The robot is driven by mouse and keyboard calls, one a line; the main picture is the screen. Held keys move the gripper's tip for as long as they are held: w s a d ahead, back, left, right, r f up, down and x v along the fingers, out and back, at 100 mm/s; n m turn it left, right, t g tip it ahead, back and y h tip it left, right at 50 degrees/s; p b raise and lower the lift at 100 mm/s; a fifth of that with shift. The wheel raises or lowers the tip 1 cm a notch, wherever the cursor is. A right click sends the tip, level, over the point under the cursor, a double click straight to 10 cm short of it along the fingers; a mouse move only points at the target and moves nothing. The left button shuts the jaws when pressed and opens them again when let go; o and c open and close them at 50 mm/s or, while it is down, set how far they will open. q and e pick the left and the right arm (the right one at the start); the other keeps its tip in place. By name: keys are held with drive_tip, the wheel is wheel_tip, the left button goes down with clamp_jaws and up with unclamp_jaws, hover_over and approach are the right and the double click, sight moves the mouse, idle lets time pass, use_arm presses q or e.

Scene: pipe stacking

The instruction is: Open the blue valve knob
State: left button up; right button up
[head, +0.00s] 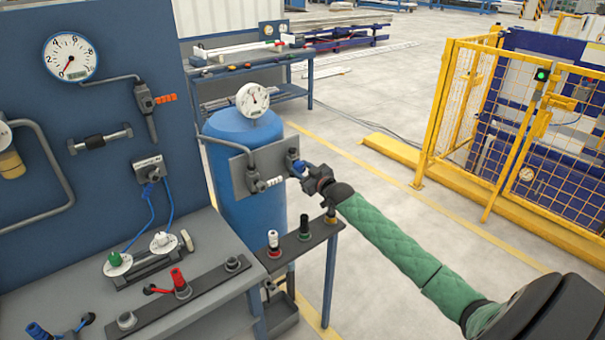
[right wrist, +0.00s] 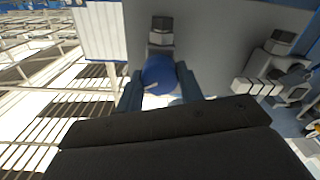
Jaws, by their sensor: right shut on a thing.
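The blue valve knob (head: 297,166) sits on a fitting at the right side of a grey plate (head: 240,178) in front of the blue tank (head: 235,135). My right gripper (head: 303,172) reaches it from the right on its green-sleeved arm and is shut on it. In the right wrist view the round blue knob (right wrist: 158,74) lies between the two fingers (right wrist: 158,86), with a grey fitting (right wrist: 161,32) beyond it. The knob's lower part is hidden by my gripper body. My left gripper is not in view.
A pressure gauge (head: 253,99) tops the tank. A narrow shelf (head: 315,236) with several small fittings stands below my arm. A yellow fence (head: 470,120) is at right; the floor between is open.

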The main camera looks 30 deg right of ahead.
drive_tip(key=shift+f+n+b, duration=0.1)
drive_tip(key=shift+n+b, duration=0.2)
drive_tip(key=shift+n, duration=0.7)
drive_tip(key=n+b, duration=0.2)
drive_tip(key=n, duration=0.5)
use_arm(q)
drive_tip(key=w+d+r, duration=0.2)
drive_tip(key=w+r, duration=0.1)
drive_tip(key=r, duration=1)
drive_tip(key=shift+b, duration=0.45)
use_arm(e)
drive_tip(key=shift+n, duration=1.4)
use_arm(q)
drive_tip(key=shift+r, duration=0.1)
use_arm(e)
drive_tip(key=o, duration=1)
drive_tip(key=shift+s, duration=0.1)
